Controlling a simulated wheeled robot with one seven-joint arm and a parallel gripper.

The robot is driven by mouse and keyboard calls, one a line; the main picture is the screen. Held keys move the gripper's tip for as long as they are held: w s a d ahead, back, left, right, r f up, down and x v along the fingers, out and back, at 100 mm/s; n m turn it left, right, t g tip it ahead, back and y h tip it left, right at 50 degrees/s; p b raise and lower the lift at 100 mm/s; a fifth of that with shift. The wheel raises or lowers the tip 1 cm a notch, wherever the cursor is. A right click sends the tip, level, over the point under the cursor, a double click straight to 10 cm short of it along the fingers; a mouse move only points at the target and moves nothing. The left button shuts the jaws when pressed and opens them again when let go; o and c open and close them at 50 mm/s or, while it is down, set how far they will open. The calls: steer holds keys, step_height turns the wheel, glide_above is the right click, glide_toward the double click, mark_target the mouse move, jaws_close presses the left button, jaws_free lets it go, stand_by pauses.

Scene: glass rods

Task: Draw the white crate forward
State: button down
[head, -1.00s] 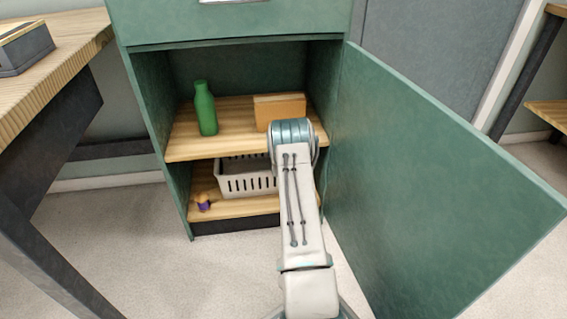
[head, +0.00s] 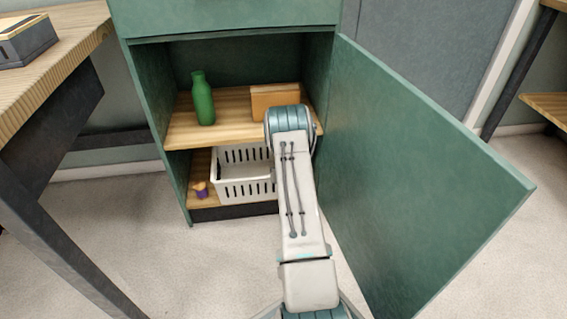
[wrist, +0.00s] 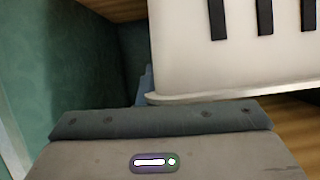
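The white crate (head: 246,190) has slotted walls and sits on the lower shelf of the open green cabinet, its front at the shelf's front edge. My arm covers its right part in the head view. In the wrist view a crate wall with dark slots (wrist: 230,50) fills the upper right, its rim right at the far edge of my gripper (wrist: 160,122). My gripper is hidden behind the arm in the head view. Its fingertips do not show in the wrist view, so its opening and any hold on the rim cannot be seen.
A small purple and orange object (head: 201,189) stands just left of the crate. A green bottle (head: 203,100) and an orange-brown box (head: 274,101) stand on the upper shelf (head: 232,133). The open green door (head: 420,170) is to the right; floor in front is clear.

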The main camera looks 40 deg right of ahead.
steer(key=shift+s+a, duration=0.3)
steer(key=shift+s, duration=0.25)
steer(key=shift+s+a, duration=0.25)
steer(key=shift+s, duration=0.3)
steer(key=c, duration=1.5)
jaws_free()
steer(key=shift+c, duration=0.2)
steer(key=p+v, duration=0.5)
steer(key=v, duration=0.8)
steer(key=shift+s+r, duration=0.25)
steer(key=shift+s, duration=0.05)
steer(key=shift+a, duration=0.1)
